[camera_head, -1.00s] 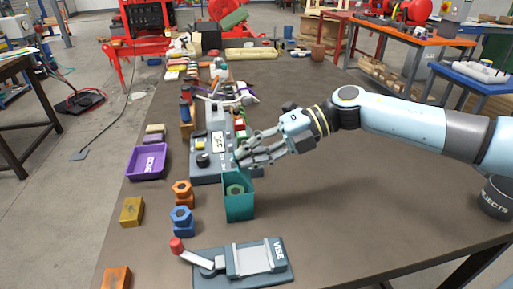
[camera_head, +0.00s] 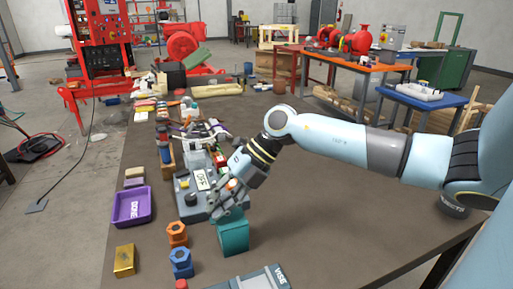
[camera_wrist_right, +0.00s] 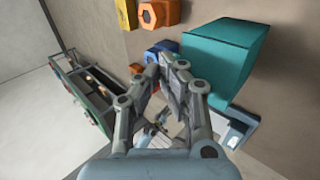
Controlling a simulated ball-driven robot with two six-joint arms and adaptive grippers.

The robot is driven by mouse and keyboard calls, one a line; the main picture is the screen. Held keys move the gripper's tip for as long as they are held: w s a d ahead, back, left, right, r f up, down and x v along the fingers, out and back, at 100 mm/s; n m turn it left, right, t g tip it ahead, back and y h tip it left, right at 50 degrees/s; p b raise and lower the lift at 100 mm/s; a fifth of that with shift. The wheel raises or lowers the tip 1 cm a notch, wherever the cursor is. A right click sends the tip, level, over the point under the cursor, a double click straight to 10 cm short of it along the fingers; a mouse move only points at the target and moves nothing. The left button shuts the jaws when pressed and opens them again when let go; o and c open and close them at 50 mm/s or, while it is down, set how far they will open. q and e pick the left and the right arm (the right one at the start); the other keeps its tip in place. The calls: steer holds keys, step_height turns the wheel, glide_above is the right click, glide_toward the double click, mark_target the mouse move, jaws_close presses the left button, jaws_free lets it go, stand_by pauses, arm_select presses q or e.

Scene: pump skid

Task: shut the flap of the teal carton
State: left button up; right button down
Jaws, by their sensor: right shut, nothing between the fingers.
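The teal carton (camera_head: 234,238) stands on the dark bench, near the front middle in the head view. Its top looks covered by a teal panel, and no opening shows. The carton also shows in the right wrist view (camera_wrist_right: 222,55), upper right, with a smooth, closed-looking top face. My right gripper (camera_head: 222,208) is shut and empty, close above the back left of the carton's top. In the right wrist view its fingertips (camera_wrist_right: 166,66) are just left of the carton; I cannot tell whether they touch it. My left gripper is not in view.
A grey device marked OFF (camera_head: 203,182) stands behind the carton. Left are an orange nut (camera_head: 177,231), a blue nut (camera_head: 181,258), a yellow block (camera_head: 124,261) and a purple DONE tray (camera_head: 131,207). A vise (camera_head: 265,279) lies in front. The bench right of the carton is clear.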

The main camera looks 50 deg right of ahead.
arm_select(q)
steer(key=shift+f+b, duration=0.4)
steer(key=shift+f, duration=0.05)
arm_select(e)
steer(key=shift+w+a+f, duration=0.2)
steer(key=shift+a+f, duration=0.15)
steer(key=shift+f, duration=0.4)
steer(key=shift+f, duration=0.1)
